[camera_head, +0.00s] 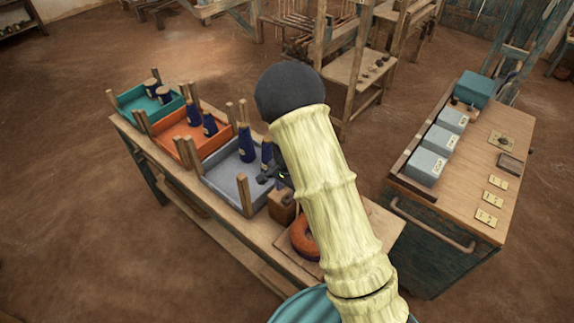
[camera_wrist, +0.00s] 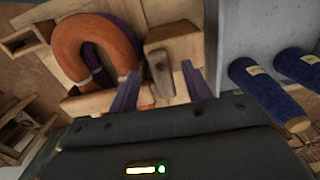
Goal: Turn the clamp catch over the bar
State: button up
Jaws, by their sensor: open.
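A small brown wooden catch (camera_wrist: 160,73) sits on the side of a pale wooden block (camera_wrist: 174,42) in the wrist view. My gripper (camera_wrist: 161,72) is open, with one finger on each side of the catch and nothing held between them. I cannot tell whether the fingers touch the block. In the head view my gripper (camera_head: 268,179) is low over the bench, close to the block (camera_head: 282,208). An orange curved piece (camera_wrist: 92,38) with a purple piece inside it lies left of the block. I cannot make out the bar clearly.
A grey tray (camera_head: 222,183) with dark blue bobbins stands beside the block; orange (camera_head: 178,140) and teal (camera_head: 140,101) trays follow along the bench. A separate cabinet (camera_head: 455,195) stands at the right.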

aim_at(287, 197)
notch_tip(287, 197, up, 15)
jog(key=b, duration=0.2)
dwell(0.5)
jog(key=s+d+n+t, duration=0.1)
jog(key=s+d+n, duration=0.3)
jog(key=s, duration=0.5)
jog(key=s+d+r+n+t, duration=0.1)
jog(key=s+d+n, duration=0.4)
jog(key=s, duration=0.4)
jog(key=shift+d+t, duration=0.3)
jog(key=shift+d, duration=0.1)
jog(key=shift+s, duration=0.1)
